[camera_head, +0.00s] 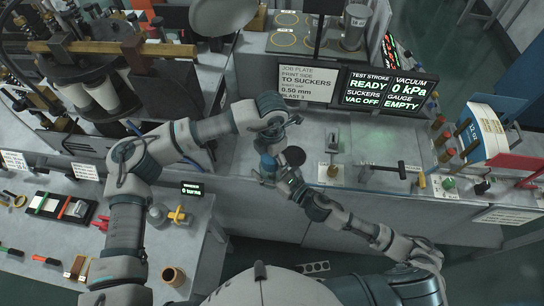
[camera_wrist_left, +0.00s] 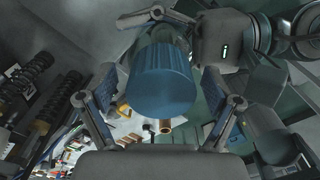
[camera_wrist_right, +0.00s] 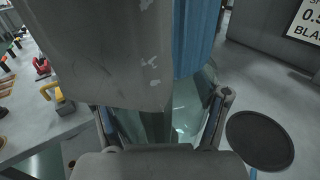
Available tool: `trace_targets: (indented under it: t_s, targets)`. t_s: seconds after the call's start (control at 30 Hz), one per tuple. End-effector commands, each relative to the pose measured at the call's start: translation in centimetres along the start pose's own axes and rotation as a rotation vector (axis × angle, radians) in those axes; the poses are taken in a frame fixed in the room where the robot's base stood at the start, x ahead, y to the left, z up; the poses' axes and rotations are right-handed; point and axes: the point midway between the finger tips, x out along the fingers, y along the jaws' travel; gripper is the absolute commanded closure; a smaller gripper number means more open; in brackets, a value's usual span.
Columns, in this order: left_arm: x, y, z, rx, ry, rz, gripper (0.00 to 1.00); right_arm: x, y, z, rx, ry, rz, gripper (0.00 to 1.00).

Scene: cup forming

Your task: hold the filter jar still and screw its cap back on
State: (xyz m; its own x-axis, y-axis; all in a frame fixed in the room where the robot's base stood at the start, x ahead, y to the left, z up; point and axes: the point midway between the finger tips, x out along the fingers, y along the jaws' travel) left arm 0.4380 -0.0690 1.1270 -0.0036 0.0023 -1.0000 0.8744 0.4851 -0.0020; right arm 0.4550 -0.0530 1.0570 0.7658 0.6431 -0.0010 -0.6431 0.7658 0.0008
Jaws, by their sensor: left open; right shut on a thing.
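The filter jar (camera_wrist_right: 186,112) is clear glass and stands between the fingers of my right gripper (camera_wrist_right: 160,115), which is shut on it. The ribbed blue cap (camera_wrist_left: 162,82) sits at the top of the jar; whether its thread is engaged cannot be told. In the head view the cap (camera_head: 268,163) shows small below my left gripper (camera_head: 278,128). In the left wrist view the left fingers are spread on both sides of the cap, apart from it. My right gripper (camera_head: 284,178) comes in from the lower right in the head view.
A round black disc (camera_head: 294,156) lies on the bench right of the jar; it shows in the right wrist view (camera_wrist_right: 260,138). A small stand (camera_head: 331,170) and a black-handled tool (camera_head: 385,168) are further right. Sign plates and a display (camera_head: 390,92) stand behind.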

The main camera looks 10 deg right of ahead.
Motion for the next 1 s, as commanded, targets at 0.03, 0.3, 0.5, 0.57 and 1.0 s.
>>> trace_targets:
  t_s: [0.03,0.3,0.5,0.57,1.0]
  targets:
    - [-0.2,0.0,0.0,0.000,-0.001,0.000,0.10,0.0,0.0,0.1,0.000,-0.002,0.000,1.00]
    - [-4.0,0.1,0.1,-0.001,-0.002,0.002,0.10,0.0,0.0,0.1,-0.001,-0.002,0.000,1.00]
    - [-8.3,0.1,0.2,0.000,-0.001,0.002,0.10,0.0,0.0,0.1,0.000,-0.002,0.000,1.00]
    - [-9.3,0.1,0.2,0.000,0.000,0.002,0.10,0.0,0.0,0.1,0.000,-0.002,0.000,1.00]
    - [-11.9,0.1,0.2,0.000,0.001,-0.001,0.10,0.0,0.0,0.1,0.000,-0.002,0.000,1.00]
